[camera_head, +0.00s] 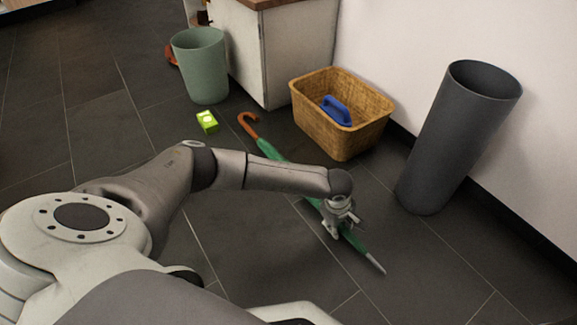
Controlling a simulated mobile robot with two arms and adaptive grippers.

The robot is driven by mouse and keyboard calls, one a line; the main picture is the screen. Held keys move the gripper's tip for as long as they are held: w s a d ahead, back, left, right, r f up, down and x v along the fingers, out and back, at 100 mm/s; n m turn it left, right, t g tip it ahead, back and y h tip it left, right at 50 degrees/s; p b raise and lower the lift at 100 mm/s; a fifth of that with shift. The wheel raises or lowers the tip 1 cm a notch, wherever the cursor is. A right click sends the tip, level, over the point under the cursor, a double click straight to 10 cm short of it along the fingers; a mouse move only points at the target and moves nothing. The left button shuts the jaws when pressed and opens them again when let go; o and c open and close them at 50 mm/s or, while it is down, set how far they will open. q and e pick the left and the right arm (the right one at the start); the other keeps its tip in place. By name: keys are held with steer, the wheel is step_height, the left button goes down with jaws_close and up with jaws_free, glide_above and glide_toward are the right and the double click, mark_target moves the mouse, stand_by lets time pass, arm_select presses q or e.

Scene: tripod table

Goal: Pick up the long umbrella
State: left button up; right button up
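The long umbrella (268,150) lies on the dark tiled floor, green with an orange-brown curved handle at its upper left end and a pale tip at its lower right end. My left arm crosses over its middle and hides part of it. My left gripper (337,229) is over the lower half of the umbrella, pointing down. The fingers are small in view, and I cannot tell whether they are open or closed on it. My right gripper is not in view.
A wicker basket (313,118) with a blue object (337,110) inside stands beyond the umbrella. A tall dark grey bin (455,140) stands at the right by the wall. A green bin (203,68), a small lime-green box (207,121) and a white cabinet (296,50) are farther back.

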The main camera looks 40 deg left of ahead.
arm_select(q)
jaws_close()
steer(key=shift+r, duration=0.1)
stand_by(0.3)
